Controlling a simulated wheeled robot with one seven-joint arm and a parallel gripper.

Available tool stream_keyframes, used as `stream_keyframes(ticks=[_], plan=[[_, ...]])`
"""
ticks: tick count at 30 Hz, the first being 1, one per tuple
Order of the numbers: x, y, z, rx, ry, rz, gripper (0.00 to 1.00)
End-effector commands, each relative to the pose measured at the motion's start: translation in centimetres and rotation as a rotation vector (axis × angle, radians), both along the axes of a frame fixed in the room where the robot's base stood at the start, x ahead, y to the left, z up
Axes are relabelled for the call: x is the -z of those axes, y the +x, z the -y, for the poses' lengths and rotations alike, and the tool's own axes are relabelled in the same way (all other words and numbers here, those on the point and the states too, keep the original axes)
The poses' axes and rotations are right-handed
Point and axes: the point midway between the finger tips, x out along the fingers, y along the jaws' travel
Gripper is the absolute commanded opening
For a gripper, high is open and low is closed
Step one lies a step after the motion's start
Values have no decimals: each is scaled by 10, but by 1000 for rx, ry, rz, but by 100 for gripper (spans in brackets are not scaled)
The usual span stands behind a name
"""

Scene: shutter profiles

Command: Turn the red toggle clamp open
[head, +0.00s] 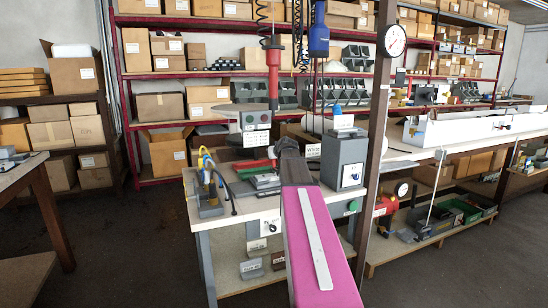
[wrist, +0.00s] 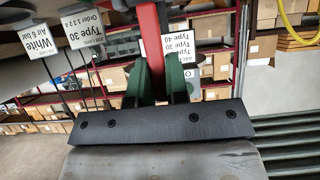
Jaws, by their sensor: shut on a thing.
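The red lever of the toggle clamp (wrist: 149,40) shows as an upright bar in the wrist view. My gripper (wrist: 151,82) has its two dark green fingers on either side of this lever and is shut on it. The black bolted bar below the fingers is part of my gripper. The lever's lower end and the clamp's base are hidden in the wrist view. In the head view a small red piece (head: 254,163), which looks like the clamp's lever, lies low over the bench, left of my dark wrist. My magenta arm hides the fingers there.
The workbench (head: 202,222) carries a grey box (head: 343,162) on the right and a device with blue and yellow hoses (head: 207,180) on the left. A red tool (head: 273,70) hangs above. A brown post (head: 380,110) stands to the right. Floor at left is clear.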

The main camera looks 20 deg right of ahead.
Motion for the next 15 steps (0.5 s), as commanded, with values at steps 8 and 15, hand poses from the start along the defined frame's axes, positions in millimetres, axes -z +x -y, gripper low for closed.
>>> stream_keyframes(ticks=[8,15], plan=[[1,20,0,-1,-9,-226,0],[7,34,0,0,-16,-456,0]])
